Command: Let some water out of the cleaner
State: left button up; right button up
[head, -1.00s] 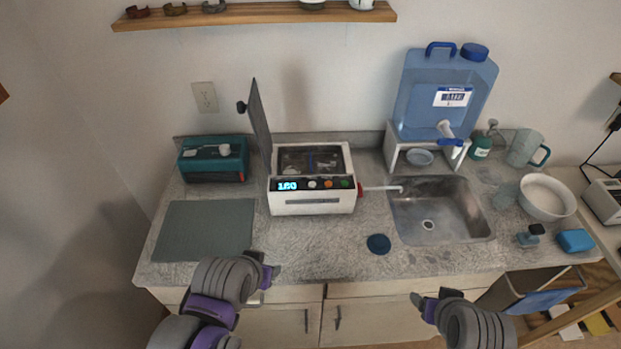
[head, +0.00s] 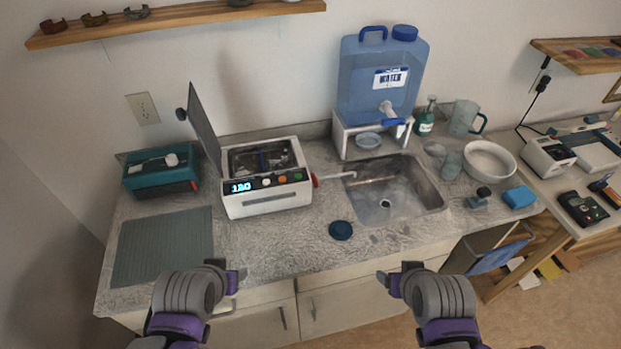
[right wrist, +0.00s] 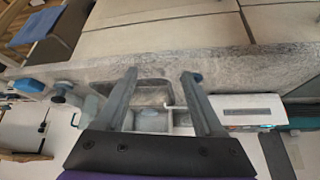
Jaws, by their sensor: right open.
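The cleaner (head: 266,201) is a white box with a lit blue display, several coloured buttons and its dark lid (head: 204,128) standing open on the left. From its right side a red valve (head: 315,180) and a thin pale spout (head: 336,176) point toward the sink (head: 386,204). No stream of water can be made out. The cleaner also shows in the right wrist view (right wrist: 246,102). My left gripper (head: 228,276) is in front of the counter edge, empty, fingers apart. My right gripper (head: 395,279) is open and empty before the counter, below the sink; its fingers show in the right wrist view (right wrist: 163,88).
A dark blue round lid (head: 341,230) lies on the counter between cleaner and sink. A blue water tank (head: 377,85) stands on a white stand behind the sink. A teal box (head: 160,174) and grey mat (head: 163,245) are at left. A white bowl (head: 489,160) is right of the sink.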

aim_at(314, 181)
jog(key=shift+c, duration=0.3)
